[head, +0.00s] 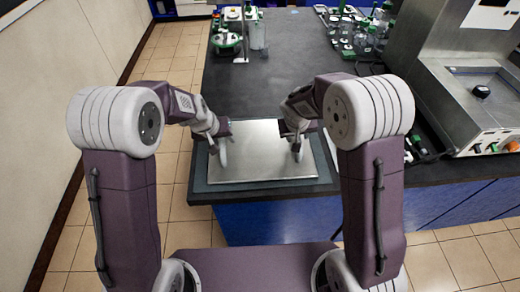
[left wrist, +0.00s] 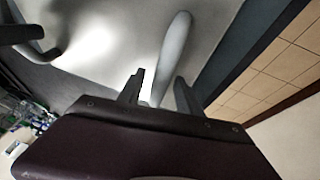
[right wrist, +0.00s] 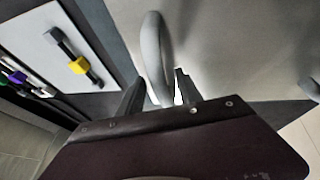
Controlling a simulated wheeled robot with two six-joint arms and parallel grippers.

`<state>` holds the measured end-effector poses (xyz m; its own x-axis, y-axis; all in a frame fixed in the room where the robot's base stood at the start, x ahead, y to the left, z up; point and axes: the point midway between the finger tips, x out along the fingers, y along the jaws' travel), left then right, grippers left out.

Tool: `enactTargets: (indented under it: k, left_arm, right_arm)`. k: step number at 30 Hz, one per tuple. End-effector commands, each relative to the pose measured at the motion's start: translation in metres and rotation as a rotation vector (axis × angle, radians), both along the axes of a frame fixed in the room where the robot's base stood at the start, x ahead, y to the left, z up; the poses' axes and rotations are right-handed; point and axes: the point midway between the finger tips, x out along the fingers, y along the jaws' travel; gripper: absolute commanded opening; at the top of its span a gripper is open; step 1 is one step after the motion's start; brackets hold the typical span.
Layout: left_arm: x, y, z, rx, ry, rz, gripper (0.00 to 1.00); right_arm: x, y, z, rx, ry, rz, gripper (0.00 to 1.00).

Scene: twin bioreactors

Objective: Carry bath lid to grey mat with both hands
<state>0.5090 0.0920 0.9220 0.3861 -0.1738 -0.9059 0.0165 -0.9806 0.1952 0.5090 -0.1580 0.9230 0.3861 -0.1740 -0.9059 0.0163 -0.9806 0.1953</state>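The bath lid (head: 255,158) is a flat silver metal plate with two upright curved handles. It appears to lie flat on the grey mat (head: 202,178) at the bench's front edge, with the mat's border showing around it. My left gripper (head: 222,136) is at the left handle; in the left wrist view that pale handle (left wrist: 174,45) stands between the spread fingers (left wrist: 158,92). My right gripper (head: 296,134) is at the right handle; in the right wrist view that handle (right wrist: 152,40) stands between the spread fingers (right wrist: 158,92). Both grippers look open around the handles.
The dark bench top (head: 275,80) is clear behind the lid. Green-capped glassware (head: 350,30) stands at the back right, and a steel water bath (head: 475,95) stands at the right. A stand with a green-rimmed vessel (head: 227,40) is at the back left.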

Motion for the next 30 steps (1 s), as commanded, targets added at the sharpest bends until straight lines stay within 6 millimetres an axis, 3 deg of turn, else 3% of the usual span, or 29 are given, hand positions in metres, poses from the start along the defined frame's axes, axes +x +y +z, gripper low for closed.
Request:
enactTargets:
  k: [5, 18, 26, 30]
  left_arm:
    - [-0.002, 0.001, 0.007, -0.001, -0.002, 0.0, 0.42]
    - [-0.04, 0.019, 0.097, -0.001, -0.004, 0.0, 0.42]
    - [-0.047, 0.021, 0.109, 0.0, 0.0, 0.0, 0.42]
    - [-0.047, 0.021, 0.109, 0.0, 0.0, 0.0, 0.42]
  right_arm:
    - [0.0, 0.0, 0.0, 0.0, 0.0, 0.0, 0.42]
    - [0.0, 0.0, 0.0, 0.0, 0.0, 0.0, 0.42]
    - [0.0, 0.0, 0.0, 0.0, 0.0, 0.0, 0.42]
    - [-0.004, 0.002, 0.013, -0.001, -0.004, 0.0, 0.42]
